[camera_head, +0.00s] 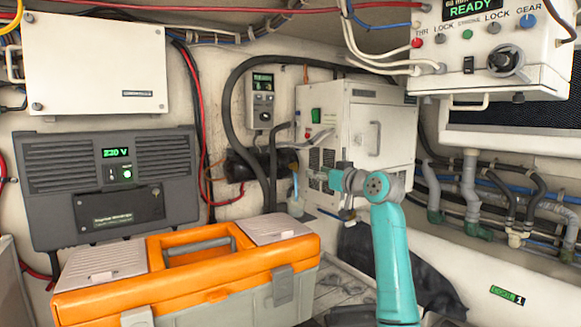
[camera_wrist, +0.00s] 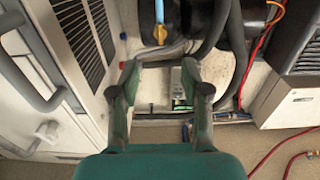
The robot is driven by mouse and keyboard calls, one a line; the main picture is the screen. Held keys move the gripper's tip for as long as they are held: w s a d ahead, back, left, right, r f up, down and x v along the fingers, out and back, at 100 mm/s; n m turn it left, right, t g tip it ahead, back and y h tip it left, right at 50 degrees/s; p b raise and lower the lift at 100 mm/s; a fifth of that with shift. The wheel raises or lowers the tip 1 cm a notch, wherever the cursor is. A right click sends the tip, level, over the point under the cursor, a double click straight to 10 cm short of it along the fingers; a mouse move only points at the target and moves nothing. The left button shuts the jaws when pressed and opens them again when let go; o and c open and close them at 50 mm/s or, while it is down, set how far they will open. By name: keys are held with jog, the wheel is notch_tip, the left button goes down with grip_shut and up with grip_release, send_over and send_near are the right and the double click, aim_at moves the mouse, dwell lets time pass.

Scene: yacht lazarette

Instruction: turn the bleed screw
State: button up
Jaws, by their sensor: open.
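I cannot pick out the bleed screw with certainty in either view. In the wrist view, a small yellow fitting with a blue stem (camera_wrist: 160,34) shows beyond the fingertips, in front of a dark cylinder (camera_wrist: 185,18). A slim blue part (camera_head: 295,184) stands just left of my gripper (camera_head: 313,177) in the head view. My gripper is open and empty, in front of the white vented cabinet's lower left side. Its two fingers also show apart in the wrist view (camera_wrist: 160,70), with nothing between them.
The white cabinet (camera_head: 374,135) is close beside my arm. An orange toolbox (camera_head: 180,285) fills the lower left. Black hoses (camera_head: 232,110) and a small controller (camera_head: 262,100) are on the back wall. A grey inverter (camera_head: 60,190) hangs at left. A control panel (camera_head: 470,78) overhangs upper right.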

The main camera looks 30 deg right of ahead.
aim_at(297, 167)
jog(key=w, duration=1)
jog(key=shift+w+a, duration=0.2)
jog(key=shift+w, duration=0.15)
grip_shut()
